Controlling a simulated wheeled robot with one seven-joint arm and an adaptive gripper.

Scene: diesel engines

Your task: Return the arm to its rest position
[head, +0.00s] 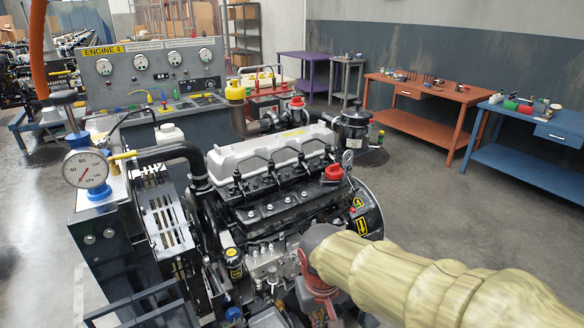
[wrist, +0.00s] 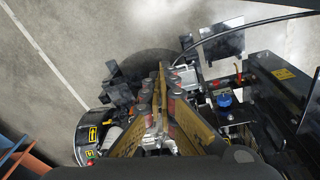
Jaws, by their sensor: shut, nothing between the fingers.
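My arm, in a beige sleeve, reaches in from the lower right of the head view and bends down at the front right of the diesel engine (head: 270,172). My gripper (wrist: 162,72) shows in the wrist view with its two yellowish fingers closed together and nothing between them. It points down past the engine's side toward the floor. In the head view the arm's end hangs low beside the engine, and the fingertips cannot be made out there. I cannot tell whether the gripper touches anything.
A pressure gauge (head: 87,169) stands left of the engine, with a control panel (head: 155,72) behind. An orange workbench (head: 425,90) and a blue workbench (head: 533,121) stand at the back right. The floor (head: 440,205) between engine and benches is clear. A black cable (wrist: 240,27) crosses the wrist view.

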